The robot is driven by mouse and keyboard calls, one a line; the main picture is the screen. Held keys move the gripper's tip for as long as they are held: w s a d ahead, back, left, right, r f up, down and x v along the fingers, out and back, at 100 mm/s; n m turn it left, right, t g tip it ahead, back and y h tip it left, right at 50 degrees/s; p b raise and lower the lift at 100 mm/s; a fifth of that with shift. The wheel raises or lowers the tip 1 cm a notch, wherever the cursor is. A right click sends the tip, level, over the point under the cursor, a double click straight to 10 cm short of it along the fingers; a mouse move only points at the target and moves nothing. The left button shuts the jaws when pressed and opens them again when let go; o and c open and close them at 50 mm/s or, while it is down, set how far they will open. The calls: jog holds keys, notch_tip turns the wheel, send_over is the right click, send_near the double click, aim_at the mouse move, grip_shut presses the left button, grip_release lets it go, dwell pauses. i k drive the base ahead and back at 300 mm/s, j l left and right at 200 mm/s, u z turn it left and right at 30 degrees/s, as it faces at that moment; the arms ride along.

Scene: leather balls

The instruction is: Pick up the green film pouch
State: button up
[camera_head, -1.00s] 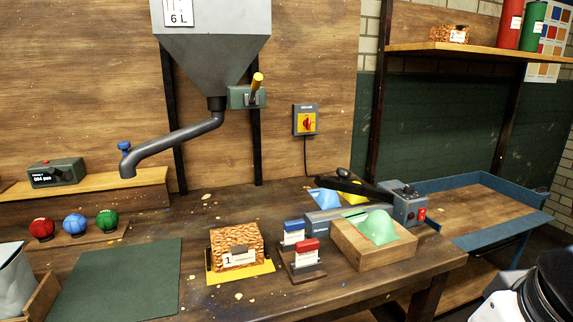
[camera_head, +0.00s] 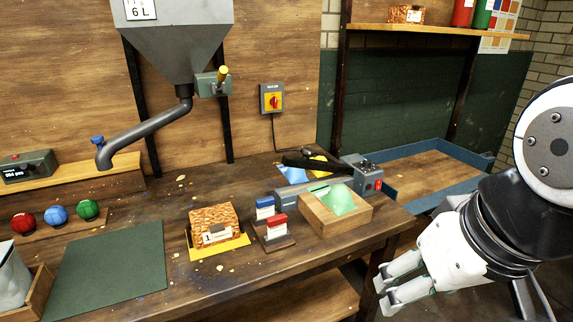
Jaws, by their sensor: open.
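The green film pouch (camera_head: 340,200) rests on top of a wooden block or box (camera_head: 352,222) near the right end of the workbench. My gripper (camera_head: 384,297) is at the lower right, in front of and below the bench's right end. It is open and empty, well apart from the pouch. The pouch is in plain view.
A grey sealer with a black arm (camera_head: 315,164) stands right behind the box, with blue and yellow pieces near it. Blue and red stamps (camera_head: 276,228) and a cork-patterned box (camera_head: 214,224) stand to the left. A blue-rimmed tray (camera_head: 437,150) lies beyond the bench.

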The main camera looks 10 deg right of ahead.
aim_at(338, 199)
jog(key=i+j+z, duration=0.3)
jog(key=i+j, duration=0.15)
jog(key=i+j+z, duration=0.3)
jog(key=i+j, duration=0.2)
